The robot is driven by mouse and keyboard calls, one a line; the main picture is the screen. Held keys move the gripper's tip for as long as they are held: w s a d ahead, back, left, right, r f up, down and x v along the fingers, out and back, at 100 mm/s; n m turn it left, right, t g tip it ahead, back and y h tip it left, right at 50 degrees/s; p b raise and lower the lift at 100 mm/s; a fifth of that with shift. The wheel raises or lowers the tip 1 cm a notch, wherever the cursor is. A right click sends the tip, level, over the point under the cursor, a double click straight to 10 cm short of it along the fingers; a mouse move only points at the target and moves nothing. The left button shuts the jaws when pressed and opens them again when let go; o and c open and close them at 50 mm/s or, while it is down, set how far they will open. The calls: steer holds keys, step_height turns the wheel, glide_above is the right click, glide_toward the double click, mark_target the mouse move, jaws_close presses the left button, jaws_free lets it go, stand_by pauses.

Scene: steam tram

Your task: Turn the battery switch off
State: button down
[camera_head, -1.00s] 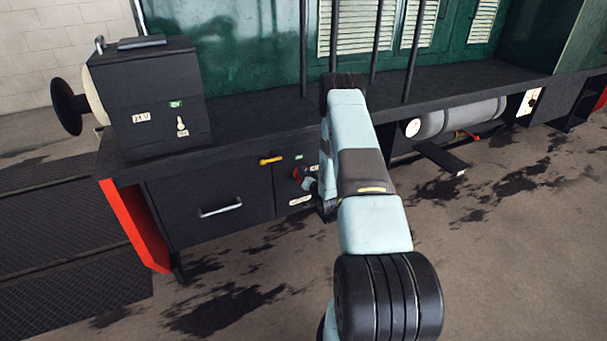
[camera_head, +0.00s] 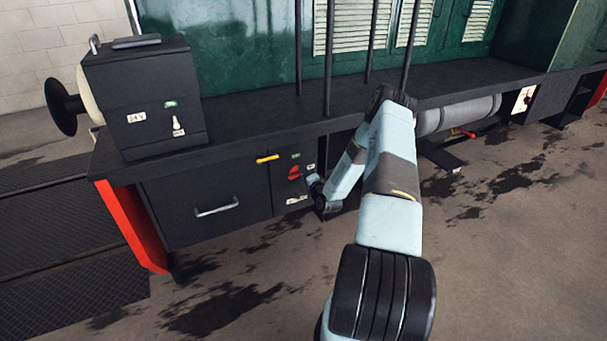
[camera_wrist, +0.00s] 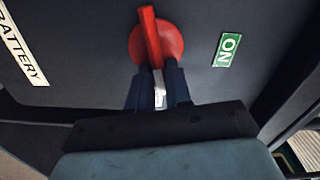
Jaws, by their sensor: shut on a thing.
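The battery switch is a red rotary knob with a raised bar handle (camera_wrist: 150,38) on a dark panel. In the wrist view the bar runs nearly upright, leaning slightly, and does not point at the green ON label (camera_wrist: 227,49). A white BATTERY label (camera_wrist: 22,46) is on the opposite side. My gripper (camera_wrist: 158,74) is shut on the near end of the bar, one dark finger on each side. In the head view the red switch (camera_head: 294,172) shows small at the panel's right end, just left of my gripper (camera_head: 311,181).
A yellow handle (camera_head: 267,158) and a drawer with a metal pull (camera_head: 218,208) are left of the switch. A black 24V box (camera_head: 150,100) with a small light lever (camera_head: 178,127) stands on the ledge above. A grey tank (camera_head: 460,113) lies to the right.

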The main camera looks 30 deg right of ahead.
steer(key=shift+s+d+f+m, duration=0.1)
steer(key=shift+d+f+m, duration=0.1)
steer(key=shift+m, duration=0.4)
steer(key=shift+d+f+m, duration=0.1)
steer(key=shift+f+m, duration=0.1)
steer(key=shift+m, duration=0.4)
steer(key=c, duration=1.1)
jaws_free()
steer(key=shift+c, duration=0.2)
steer(key=shift+a, duration=0.1)
steer(key=s, duration=1.3)
steer(key=shift+s, duration=0.35)
